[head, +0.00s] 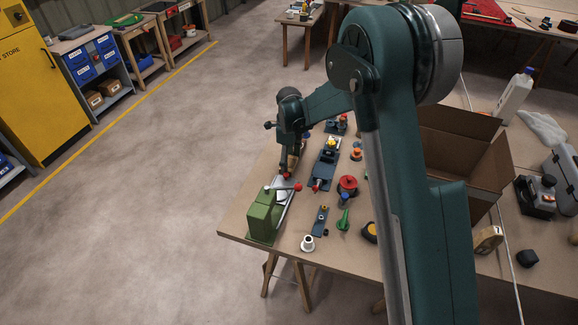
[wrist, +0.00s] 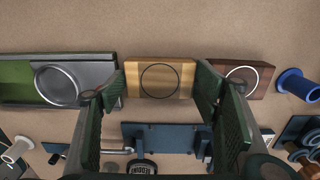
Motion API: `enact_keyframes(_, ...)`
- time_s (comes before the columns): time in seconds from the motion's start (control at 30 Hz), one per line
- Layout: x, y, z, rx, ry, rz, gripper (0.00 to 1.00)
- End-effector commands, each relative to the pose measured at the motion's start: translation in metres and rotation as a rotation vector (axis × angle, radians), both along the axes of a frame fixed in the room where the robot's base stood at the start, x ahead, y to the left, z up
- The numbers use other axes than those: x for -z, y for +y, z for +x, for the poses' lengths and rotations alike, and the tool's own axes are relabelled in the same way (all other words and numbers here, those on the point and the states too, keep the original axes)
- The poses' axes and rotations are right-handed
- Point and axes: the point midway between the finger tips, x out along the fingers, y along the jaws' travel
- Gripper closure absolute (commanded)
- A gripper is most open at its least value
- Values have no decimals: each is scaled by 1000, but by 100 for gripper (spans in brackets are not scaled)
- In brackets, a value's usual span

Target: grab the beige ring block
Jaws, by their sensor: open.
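The beige ring block (wrist: 160,90) is a light wooden block with a dark ring outline on its face. It lies in the upper middle of the wrist view. My gripper (wrist: 159,84) is open, with one green finger at each side of the block and nothing held. I cannot tell whether the fingers touch the block or how far down they reach. In the head view my gripper (head: 289,168) is low over the left edge of the workbench, and a small tan piece of the block (head: 293,161) shows beside it.
In the wrist view, a grey-and-green piece with a pale ring (wrist: 60,82) is close left. A dark brown ring block (wrist: 258,80) is close right, with a blue spool (wrist: 298,84) beyond. A dark blue plate (wrist: 165,136) lies below. A cardboard box (head: 455,140) stands at right.

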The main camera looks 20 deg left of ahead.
Motion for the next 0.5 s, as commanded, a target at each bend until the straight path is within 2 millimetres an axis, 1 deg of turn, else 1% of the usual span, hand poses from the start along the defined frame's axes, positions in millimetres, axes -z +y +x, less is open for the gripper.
enact_keyframes(0.03, 0, 0, 0, 0, 0, 0, 38)
enact_keyframes(0.17, 0, 0, 0, 0, 0, 0, 55)
enact_keyframes(0.5, -1, 0, 0, 0, 0, 0, 55)
